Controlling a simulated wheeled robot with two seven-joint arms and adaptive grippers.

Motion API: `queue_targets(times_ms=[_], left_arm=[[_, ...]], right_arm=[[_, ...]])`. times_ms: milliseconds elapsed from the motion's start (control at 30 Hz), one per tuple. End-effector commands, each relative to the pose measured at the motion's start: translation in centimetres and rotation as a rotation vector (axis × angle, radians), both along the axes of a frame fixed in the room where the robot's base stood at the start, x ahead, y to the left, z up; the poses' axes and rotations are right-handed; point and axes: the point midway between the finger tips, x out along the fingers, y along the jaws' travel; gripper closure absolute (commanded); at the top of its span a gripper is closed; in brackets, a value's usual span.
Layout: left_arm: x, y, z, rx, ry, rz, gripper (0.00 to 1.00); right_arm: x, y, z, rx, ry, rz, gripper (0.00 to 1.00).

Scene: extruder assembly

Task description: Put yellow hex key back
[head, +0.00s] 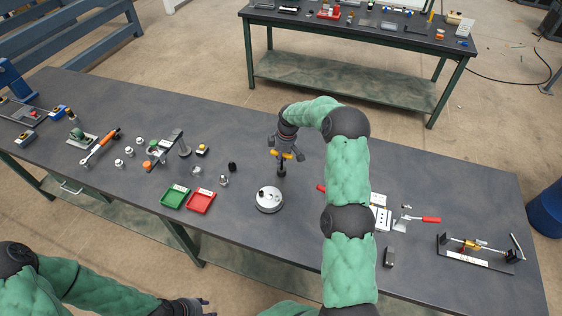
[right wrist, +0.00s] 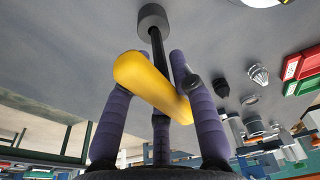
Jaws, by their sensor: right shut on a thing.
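The yellow hex key (head: 287,155) has a yellow cross handle and a thin dark shaft. My right gripper (head: 284,153) is shut on its handle above the middle of the table. In the right wrist view the yellow handle (right wrist: 150,85) lies between the purple fingers of my right gripper (right wrist: 160,95). The shaft runs to a dark grey cylinder (right wrist: 152,17); I cannot tell whether the shaft is inserted in it or only meets it. The cylinder also shows below the handle in the head view (head: 282,171). My left gripper (head: 190,307) is at the bottom edge, partly cut off, away from the key.
A round silver part (head: 269,200) stands close in front of the key. Green (head: 174,197) and red (head: 201,202) trays lie to the left. A red-handled tool (head: 425,219) and a rack (head: 480,257) are on the right. The table behind the key is clear.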

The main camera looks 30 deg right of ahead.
Motion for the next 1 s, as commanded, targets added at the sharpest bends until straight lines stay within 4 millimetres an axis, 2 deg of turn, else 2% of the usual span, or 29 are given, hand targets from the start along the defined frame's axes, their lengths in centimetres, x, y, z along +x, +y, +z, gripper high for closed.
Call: queue_targets(times_ms=[233,700,733,800,1000], left_arm=[[0.0,0.0,-0.3,0.0,0.0,0.0,0.6],[0.0,0.0,-0.8,0.0,0.0,0.0,0.6],[0.0,0.0,-0.8,0.0,0.0,0.0,0.6],[0.0,0.0,-0.7,0.0,0.0,0.0,0.6],[0.0,0.0,-0.7,0.0,0.0,0.0,0.6]], right_arm=[[0.4,-0.3,-3.2,0.0,0.002,-0.002,1.0],[0.4,-0.3,-3.8,-0.002,0.0,-0.002,1.0],[0.4,-0.3,-3.7,-0.001,0.0,-0.002,0.66],[0.4,-0.3,-3.7,-0.001,0.0,-0.002,0.5],[0.4,-0.2,-3.7,-0.001,0.0,-0.002,0.5]])
